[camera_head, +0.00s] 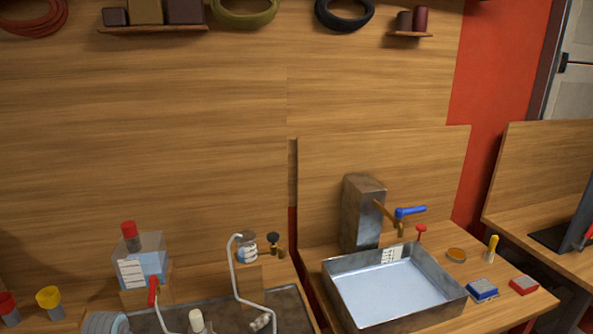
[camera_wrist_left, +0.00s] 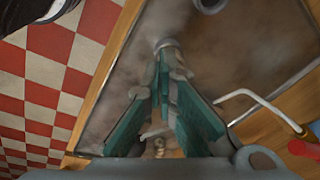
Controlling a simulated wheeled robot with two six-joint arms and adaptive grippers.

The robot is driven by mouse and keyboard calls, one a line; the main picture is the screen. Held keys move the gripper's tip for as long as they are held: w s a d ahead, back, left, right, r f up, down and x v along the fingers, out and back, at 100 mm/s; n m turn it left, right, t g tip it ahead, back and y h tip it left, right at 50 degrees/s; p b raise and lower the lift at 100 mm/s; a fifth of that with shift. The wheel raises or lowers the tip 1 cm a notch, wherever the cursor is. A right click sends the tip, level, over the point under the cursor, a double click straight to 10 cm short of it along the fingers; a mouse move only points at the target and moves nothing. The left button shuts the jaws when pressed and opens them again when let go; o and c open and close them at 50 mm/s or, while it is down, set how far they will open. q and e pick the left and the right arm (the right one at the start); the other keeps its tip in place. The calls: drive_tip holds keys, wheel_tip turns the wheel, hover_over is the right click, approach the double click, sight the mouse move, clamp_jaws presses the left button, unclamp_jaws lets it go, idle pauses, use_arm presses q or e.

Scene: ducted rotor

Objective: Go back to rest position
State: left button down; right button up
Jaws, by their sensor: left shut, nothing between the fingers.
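My left gripper (camera_wrist_left: 168,52) shows in the left wrist view with its teal-padded fingers brought together at the tips. Nothing is held between them. It is above a grey, stained metal surface (camera_wrist_left: 230,55). A wooden edge and a red-and-white checkered floor (camera_wrist_left: 45,75) lie to its left. Neither gripper shows in the head view, and my right gripper is in neither view.
In the head view, a metal basin (camera_head: 452,298) sits on the right bench below a blue-handled tap (camera_head: 408,212). A clear tank (camera_head: 140,262), a bent white tube (camera_head: 236,275) and a small jar (camera_head: 247,247) crowd the left bench.

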use_arm(q)
drive_tip(key=s+d+f+n, duration=0.2)
drive_tip(key=s+d+f, duration=0.1)
drive_tip(key=s, duration=0.3)
drive_tip(key=s+d+f+n, duration=0.1)
drive_tip(key=s+d+f, duration=0.15)
drive_tip(key=s, duration=0.45)
drive_tip(key=s+d+r+n+t+y, duration=0.1)
drive_tip(key=s+d+r+n+t, duration=0.2)
drive_tip(key=s, duration=1)
wheel_tip(320, 180, down, 22)
drive_tip(key=s+a+n+g+b, duration=0.1)
drive_tip(key=s+a+n+g, duration=0.1)
drive_tip(key=g, duration=0.1)
drive_tip(key=s+f+b, duration=0.1)
drive_tip(key=s+f, duration=1)
drive_tip(key=s, duration=0.2)
drive_tip(key=shift+f+g, duration=0.25)
drive_tip(key=shift+g, duration=0.05)
